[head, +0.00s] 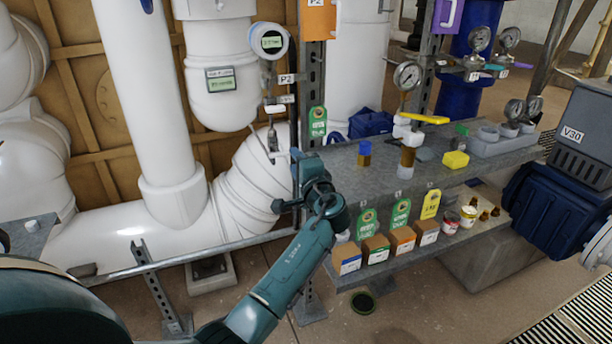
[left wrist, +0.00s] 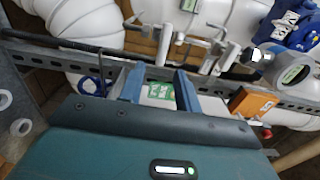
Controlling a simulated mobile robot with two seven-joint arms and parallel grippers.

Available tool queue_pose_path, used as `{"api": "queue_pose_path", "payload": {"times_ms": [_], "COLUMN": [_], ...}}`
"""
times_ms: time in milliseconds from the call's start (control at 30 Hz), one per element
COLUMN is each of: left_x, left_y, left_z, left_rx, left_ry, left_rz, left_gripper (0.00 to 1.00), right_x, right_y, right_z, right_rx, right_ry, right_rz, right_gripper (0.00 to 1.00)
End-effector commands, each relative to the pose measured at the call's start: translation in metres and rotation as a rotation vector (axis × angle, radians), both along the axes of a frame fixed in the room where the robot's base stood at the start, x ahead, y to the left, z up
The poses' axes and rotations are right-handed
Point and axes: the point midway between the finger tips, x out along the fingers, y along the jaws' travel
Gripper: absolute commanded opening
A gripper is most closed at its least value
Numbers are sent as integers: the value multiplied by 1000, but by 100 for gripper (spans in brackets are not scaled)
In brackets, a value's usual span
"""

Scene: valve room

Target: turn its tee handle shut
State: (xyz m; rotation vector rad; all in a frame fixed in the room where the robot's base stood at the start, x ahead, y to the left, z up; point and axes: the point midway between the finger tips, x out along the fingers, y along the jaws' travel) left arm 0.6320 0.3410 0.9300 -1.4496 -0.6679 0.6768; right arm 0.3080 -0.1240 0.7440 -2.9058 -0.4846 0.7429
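My left gripper (head: 292,180) is in front of the white pipes and left of the grey shelf. In the left wrist view its two blue fingers (left wrist: 160,88) are apart, with a green tag showing beyond the gap and nothing held. A small metal valve assembly (head: 272,140) hangs under the round display gauge (head: 271,42), above and left of the gripper. In the left wrist view, thin grey bar-like handles (left wrist: 195,42) show beyond the fingertips, apart from them. I cannot tell for sure which is the tee handle. My right gripper is not in view.
A perforated steel post (head: 315,70) stands just behind the gripper. The grey shelf (head: 480,150) holds bottles, a dial gauge (head: 408,75) and a yellow block (head: 455,160). Small boxes (head: 375,249) stand on the lower shelf. A blue valve body (head: 555,205) is at right.

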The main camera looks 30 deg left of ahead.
Motion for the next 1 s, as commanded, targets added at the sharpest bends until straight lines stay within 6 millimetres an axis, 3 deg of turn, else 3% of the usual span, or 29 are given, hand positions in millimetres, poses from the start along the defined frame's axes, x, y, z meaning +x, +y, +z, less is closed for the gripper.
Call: {"api": "queue_pose_path", "payload": {"times_ms": [200, 400, 1000], "left_x": [-31, -45, -48], "left_y": [-36, -53, -56], "left_z": [-1, 0, 1], "left_rx": [-3, 0, 1], "left_ry": [0, 0, -1], "left_rz": [-1, 1, 1], "left_gripper": [33, 33, 33], "right_x": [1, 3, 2], "right_y": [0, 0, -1], "right_z": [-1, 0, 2], "right_rx": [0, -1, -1], "right_ry": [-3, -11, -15], "right_rz": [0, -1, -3], "right_gripper": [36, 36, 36]}}
